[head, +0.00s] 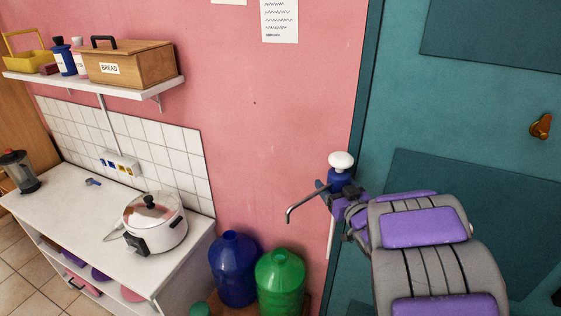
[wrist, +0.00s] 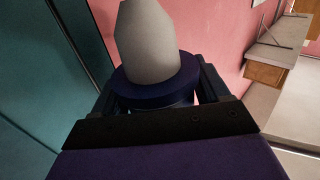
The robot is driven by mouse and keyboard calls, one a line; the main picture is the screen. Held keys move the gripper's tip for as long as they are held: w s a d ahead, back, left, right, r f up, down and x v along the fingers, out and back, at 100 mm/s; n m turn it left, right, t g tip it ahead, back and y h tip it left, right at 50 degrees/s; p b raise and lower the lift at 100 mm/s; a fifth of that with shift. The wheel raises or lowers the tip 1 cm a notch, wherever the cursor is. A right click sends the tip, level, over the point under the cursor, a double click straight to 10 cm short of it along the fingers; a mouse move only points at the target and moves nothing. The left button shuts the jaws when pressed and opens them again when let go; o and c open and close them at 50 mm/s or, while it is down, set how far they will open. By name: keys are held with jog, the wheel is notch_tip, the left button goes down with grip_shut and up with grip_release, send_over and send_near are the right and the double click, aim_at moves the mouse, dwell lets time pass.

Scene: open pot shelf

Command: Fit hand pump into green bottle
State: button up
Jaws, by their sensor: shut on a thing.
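The hand pump (head: 340,180) has a white knob on top, a blue collar, a curved grey spout pointing left and a pale tube hanging below. My gripper (head: 335,190) is shut on it at the blue collar and holds it roughly upright, up in front of the wall by the door. In the wrist view the pump (wrist: 150,50) shows its pale knob and dark blue collar between the jaws. The green bottle (head: 279,282) stands low, below and left of the pump, clear of it. The bottle's base is cut off by the frame. My arm hides part of the pump.
A blue bottle (head: 235,268) stands just left of the green one. A white counter (head: 75,222) with a rice cooker (head: 154,223) and a blender (head: 18,172) is further left. A wall shelf (head: 150,88) holds a bread box (head: 130,65). A teal door (head: 460,120) is at right.

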jog(key=w+a+n+g+y+p, duration=0.3)
jog(key=a+y+p, duration=0.3)
jog(key=a, duration=1)
jog(key=shift+a+f+n+g+p, duration=0.3)
jog(key=shift+n+g, duration=0.4)
jog(key=shift+n, duration=0.1)
jog(key=shift+d+r, duration=0.1)
jog(key=shift+d, duration=0.05)
notch_tip(320, 180, down, 17)
jog(key=b, duration=0.6)
jog(key=shift+r, duration=0.15)
dwell(0.4)
notch_tip(320, 180, down, 9)
jog(key=b, duration=0.4)
dwell(0.3)
